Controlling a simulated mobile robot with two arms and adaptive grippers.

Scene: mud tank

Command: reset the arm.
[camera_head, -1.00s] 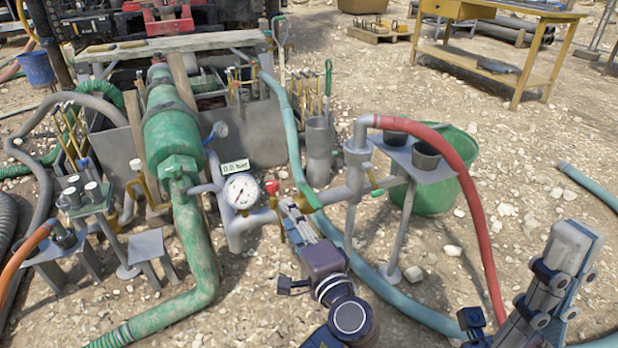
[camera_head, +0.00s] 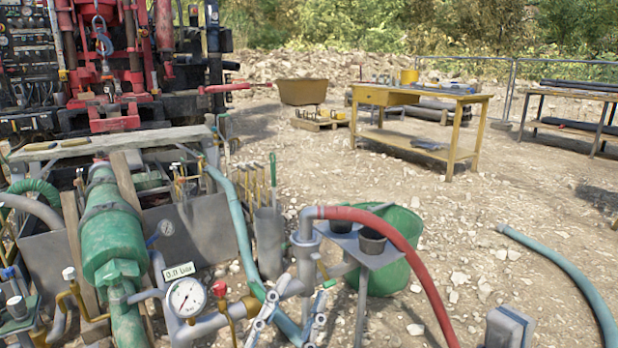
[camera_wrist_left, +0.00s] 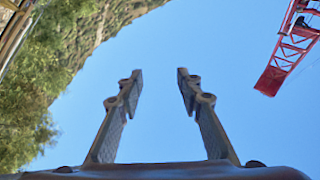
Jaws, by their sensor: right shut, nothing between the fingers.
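My left gripper (camera_head: 292,310) shows at the bottom middle of the head view, in front of the pipework, its fingers pointing up. In the left wrist view, the two fingers of my left gripper (camera_wrist_left: 158,76) stand apart with only sky between them, so it is open and empty. My right gripper (camera_head: 510,325) shows only as a grey tip at the bottom right edge of the head view. It is shut with nothing in it. Most of both arms is below the picture.
A pressure gauge (camera_head: 187,297) and red-handled valve (camera_head: 220,288) are left of my left gripper. A red hose (camera_head: 400,252) arches between the grippers, by a green tub (camera_head: 395,275). A yellow workbench (camera_head: 420,98) stands farther back. Open gravel lies at the right.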

